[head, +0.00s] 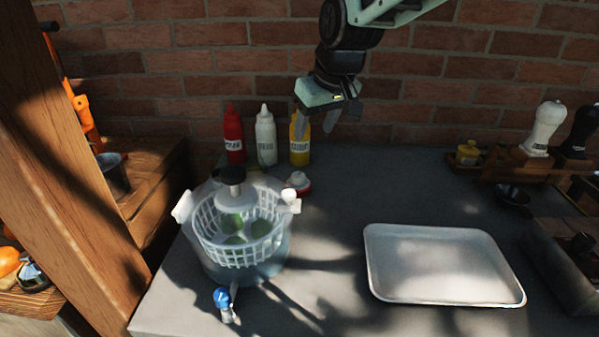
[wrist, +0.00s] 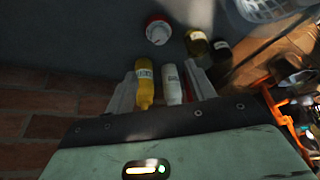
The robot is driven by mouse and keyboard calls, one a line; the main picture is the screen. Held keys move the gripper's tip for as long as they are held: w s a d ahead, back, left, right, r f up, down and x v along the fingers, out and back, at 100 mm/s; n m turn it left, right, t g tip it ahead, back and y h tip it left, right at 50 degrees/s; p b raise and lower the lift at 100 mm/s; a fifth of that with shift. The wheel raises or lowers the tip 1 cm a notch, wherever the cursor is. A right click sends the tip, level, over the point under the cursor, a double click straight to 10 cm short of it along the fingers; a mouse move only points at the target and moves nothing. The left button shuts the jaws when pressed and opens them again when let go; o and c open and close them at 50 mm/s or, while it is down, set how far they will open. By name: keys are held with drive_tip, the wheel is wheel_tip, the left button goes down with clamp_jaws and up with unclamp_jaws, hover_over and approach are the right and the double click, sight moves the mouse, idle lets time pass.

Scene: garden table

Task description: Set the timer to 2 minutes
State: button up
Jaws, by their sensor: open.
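A small round red and white piece (head: 298,182), which looks like the timer, sits on the grey counter just right of the salad spinner. It also shows in the wrist view (wrist: 158,31), beyond the bottle tops, with a white knob on a red base. Its markings are too small to read. My gripper (head: 316,122) is open and empty, pointing down near the wall, above and right of the yellow bottle. In the wrist view the yellow bottle and white bottle show between the fingers (wrist: 161,90). The timer is apart from the fingers, farther out.
Red (head: 234,138), white (head: 265,136) and yellow (head: 300,142) squeeze bottles stand behind the timer. A salad spinner (head: 240,240) with green contents stands at front left. A metal tray (head: 445,230) lies right. Counter between timer and tray is clear; the brick wall is close behind.

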sight(298, 175)
drive_tip(key=p+x, duration=0.1)
drive_tip(key=x, duration=1.5)
drive_tip(key=shift+d+p, duration=0.1)
drive_tip(key=shift+p, duration=0.3)
drive_tip(key=c, duration=1)
drive_tip(key=shift+o, duration=0.2)
drive_tip(key=shift+s, duration=0.1)
